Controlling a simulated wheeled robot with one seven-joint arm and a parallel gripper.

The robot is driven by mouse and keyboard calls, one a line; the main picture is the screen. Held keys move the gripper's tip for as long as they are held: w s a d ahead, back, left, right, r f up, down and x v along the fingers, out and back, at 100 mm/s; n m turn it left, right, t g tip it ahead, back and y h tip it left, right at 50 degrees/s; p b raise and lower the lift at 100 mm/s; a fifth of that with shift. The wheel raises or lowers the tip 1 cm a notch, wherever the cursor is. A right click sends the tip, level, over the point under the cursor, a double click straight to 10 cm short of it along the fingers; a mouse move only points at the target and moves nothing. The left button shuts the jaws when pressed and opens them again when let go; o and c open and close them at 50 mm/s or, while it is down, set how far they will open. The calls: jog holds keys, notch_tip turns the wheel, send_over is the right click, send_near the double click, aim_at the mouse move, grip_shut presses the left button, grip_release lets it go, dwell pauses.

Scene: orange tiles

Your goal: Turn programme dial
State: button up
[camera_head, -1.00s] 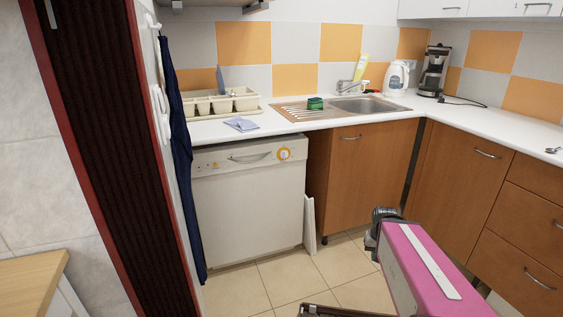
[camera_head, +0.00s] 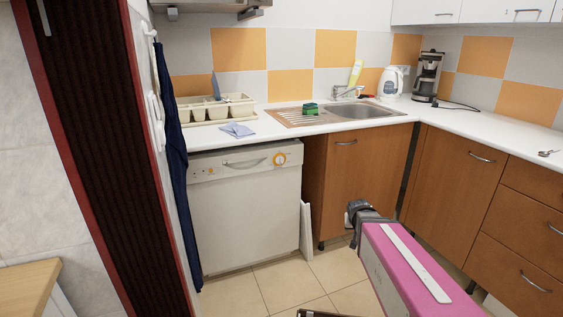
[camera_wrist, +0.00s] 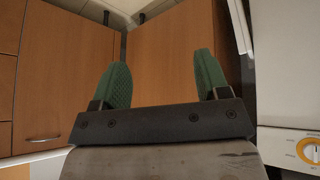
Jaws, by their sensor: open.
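The programme dial (camera_head: 280,159) is a round knob with an orange ring at the right end of the panel of the white dishwasher (camera_head: 245,215). In the wrist view the dial (camera_wrist: 310,150) shows at the lower right edge, partly cut off. My gripper (camera_wrist: 160,85) is open and empty, its two green fingers apart, with brown cabinet doors beyond them. In the head view my pink arm reaches in from the lower right, and the gripper's fingers cannot be made out there. The gripper is apart from the dial.
A white panel (camera_head: 306,231) leans beside the dishwasher's right edge. A dark blue cloth (camera_head: 172,120) hangs at its left. The counter above holds a dish rack (camera_head: 207,111), a folded cloth (camera_head: 238,130) and a green sponge (camera_head: 310,108).

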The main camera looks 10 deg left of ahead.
jog(key=w+a+r+n+t+y, duration=0.2)
jog(key=w+a+r+t, duration=0.45)
jog(key=w+a, duration=0.55)
jog(key=n+t+y, duration=0.3)
jog(key=n+y, duration=0.1)
jog(key=y, duration=0.5)
send_near(281, 159)
jog(key=x, duration=0.9)
jog(key=shift+w+a, duration=0.1)
jog(key=shift+w, duration=0.15)
jog(key=shift+c, duration=0.3)
jog(key=shift+g, duration=0.25)
jog(key=c, duration=0.8)
